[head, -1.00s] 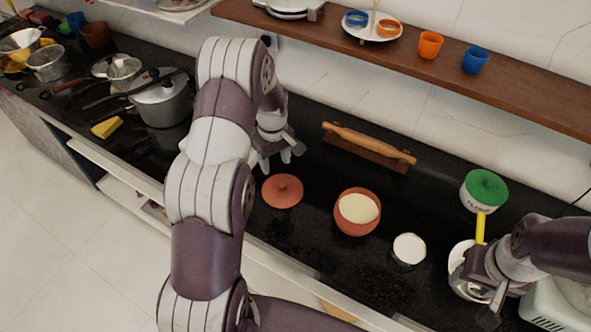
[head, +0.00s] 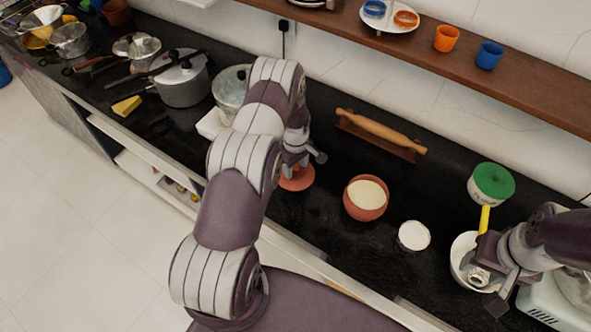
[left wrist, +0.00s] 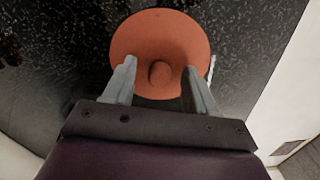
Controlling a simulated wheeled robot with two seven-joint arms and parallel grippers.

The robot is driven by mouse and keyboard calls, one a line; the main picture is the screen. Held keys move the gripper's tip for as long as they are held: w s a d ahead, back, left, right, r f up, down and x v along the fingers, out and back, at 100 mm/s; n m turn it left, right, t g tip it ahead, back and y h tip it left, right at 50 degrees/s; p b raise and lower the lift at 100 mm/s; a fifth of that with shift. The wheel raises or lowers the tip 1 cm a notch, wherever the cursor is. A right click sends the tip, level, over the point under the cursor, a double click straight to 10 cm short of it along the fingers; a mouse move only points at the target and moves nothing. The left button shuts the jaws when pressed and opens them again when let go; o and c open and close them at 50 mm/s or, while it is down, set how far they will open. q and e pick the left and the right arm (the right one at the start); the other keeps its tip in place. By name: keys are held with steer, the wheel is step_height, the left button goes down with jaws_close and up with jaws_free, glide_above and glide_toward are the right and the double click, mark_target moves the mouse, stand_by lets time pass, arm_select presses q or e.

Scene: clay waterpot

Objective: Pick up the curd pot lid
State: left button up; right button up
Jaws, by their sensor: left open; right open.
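The curd pot lid (head: 300,180) is a round terracotta disc with a small knob, lying on the black counter and partly hidden by my left gripper in the head view. In the left wrist view the lid (left wrist: 150,40) lies just ahead, its knob between the open fingers. My left gripper (left wrist: 158,88) is open and above the lid; in the head view it shows as well (head: 296,164). The terracotta curd pot (head: 366,212) stands uncovered to the right with pale curd inside. My right gripper (head: 506,292) is open beside a white bowl (head: 462,250).
A small cup of white contents (head: 414,236) stands right of the pot. A rolling pin (head: 380,131) lies on its board behind. A green-lidded pot (head: 491,185) stands at the right. Steel pots (head: 181,80) stand at the left. A wooden shelf (head: 490,72) runs above the counter.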

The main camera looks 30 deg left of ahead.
arm_select(q)
steer(key=shift+a+f, duration=0.15)
steer(key=shift+a, duration=0.05)
steer(key=shift+d, duration=0.1)
jaws_close()
